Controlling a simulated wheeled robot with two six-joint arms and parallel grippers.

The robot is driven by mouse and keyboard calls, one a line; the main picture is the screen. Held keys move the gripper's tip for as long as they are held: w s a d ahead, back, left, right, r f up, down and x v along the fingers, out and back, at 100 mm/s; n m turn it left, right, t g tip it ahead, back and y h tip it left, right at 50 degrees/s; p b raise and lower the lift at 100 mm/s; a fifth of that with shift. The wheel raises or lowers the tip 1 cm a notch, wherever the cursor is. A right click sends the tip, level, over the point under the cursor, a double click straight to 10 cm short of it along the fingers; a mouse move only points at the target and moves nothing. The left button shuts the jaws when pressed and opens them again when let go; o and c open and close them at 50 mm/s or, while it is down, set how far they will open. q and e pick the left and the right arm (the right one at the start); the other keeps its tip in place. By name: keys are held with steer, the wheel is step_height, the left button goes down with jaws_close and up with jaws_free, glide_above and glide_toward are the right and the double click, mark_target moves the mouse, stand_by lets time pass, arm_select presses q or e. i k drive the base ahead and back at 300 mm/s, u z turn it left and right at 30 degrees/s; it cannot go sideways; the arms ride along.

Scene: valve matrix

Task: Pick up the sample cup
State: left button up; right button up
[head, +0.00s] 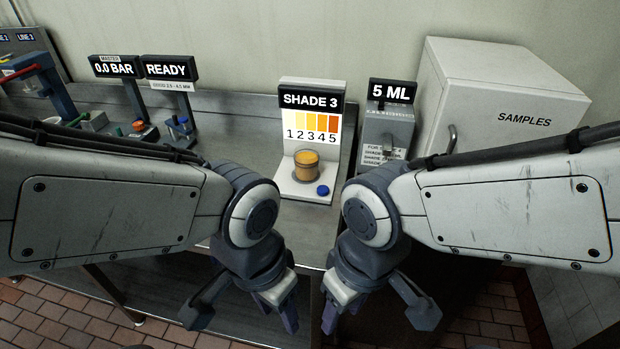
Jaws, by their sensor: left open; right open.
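The sample cup (306,165) is a small clear cup with amber-orange contents. It stands upright on the white base of the shade stand (335,187), in front of the panel reading SHADE 3. A blue button (322,190) sits on the base to the right of the cup. My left gripper (243,318) is open and empty, below and left of the cup in the picture, at the bench's front. My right gripper (378,318) is open and empty, below and right of the cup. Both are apart from the cup.
A grey dispenser (388,135) marked 5 ML stands right of the shade stand. A white SAMPLES cabinet (500,95) with a handle is further right. Signs reading 0.0 BAR (115,67) and READY (169,67) stand left. The bench (240,125) is bare left of the stand.

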mark_target(306, 157)
steer(key=z, duration=0.85)
steer(key=i, duration=0.55)
steer(key=u, duration=0.65)
